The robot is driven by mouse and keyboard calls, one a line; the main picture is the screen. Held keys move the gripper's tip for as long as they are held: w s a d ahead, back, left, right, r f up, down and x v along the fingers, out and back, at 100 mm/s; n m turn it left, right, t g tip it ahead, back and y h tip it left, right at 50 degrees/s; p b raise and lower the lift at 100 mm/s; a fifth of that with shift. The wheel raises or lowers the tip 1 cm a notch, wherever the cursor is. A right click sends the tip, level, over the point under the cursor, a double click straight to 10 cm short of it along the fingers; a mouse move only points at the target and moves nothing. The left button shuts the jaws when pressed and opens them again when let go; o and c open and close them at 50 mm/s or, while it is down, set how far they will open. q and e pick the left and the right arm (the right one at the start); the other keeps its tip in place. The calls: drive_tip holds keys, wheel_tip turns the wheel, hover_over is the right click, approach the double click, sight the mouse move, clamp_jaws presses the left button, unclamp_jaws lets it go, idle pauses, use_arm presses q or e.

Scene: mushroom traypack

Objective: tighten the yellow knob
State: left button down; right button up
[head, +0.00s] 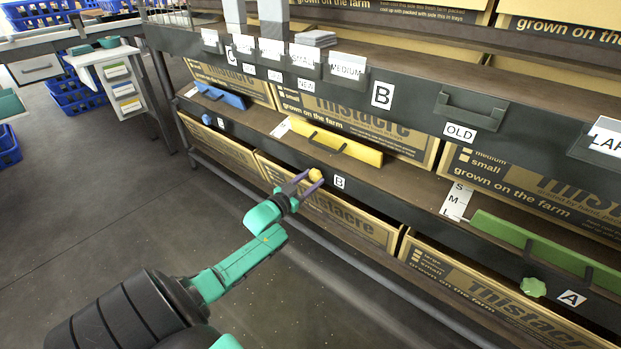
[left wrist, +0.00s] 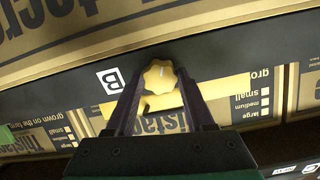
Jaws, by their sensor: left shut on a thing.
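The yellow knob (head: 315,175) sits on the dark front edge of the middle shelf, just left of a white B label (head: 339,182). My left gripper (head: 308,183) reaches it from below left, its fingers on either side of the knob. In the left wrist view the lobed yellow knob (left wrist: 160,76) lies between the two dark fingertips (left wrist: 158,80), with the B label (left wrist: 111,80) to its left. The gripper is shut on the knob. My right gripper is in neither view.
A yellow handled bar (head: 335,142) lies on the shelf behind the knob. A green knob (head: 532,288) is at the lower right, a blue knob (head: 207,119) at the left. Cardboard boxes (head: 330,210) fill the lower shelf. The floor at left is clear.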

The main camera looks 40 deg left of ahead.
use_arm(q)
drive_tip(key=shift+f+m, duration=0.1)
drive_tip(key=shift+m, duration=0.5)
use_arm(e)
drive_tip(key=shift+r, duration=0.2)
use_arm(q)
drive_tip(key=shift+c, duration=1.3)
unclamp_jaws()
drive_tip(key=s+p, duration=0.6)
drive_tip(key=s, duration=0.8)
drive_tip(key=shift+s+d, duration=0.15)
drive_tip(key=shift+s, duration=0.15)
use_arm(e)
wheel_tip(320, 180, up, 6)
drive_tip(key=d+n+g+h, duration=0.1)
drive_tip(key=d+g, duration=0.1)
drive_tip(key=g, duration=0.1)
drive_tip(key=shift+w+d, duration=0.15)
use_arm(q)
drive_tip(key=shift+d, duration=0.1)
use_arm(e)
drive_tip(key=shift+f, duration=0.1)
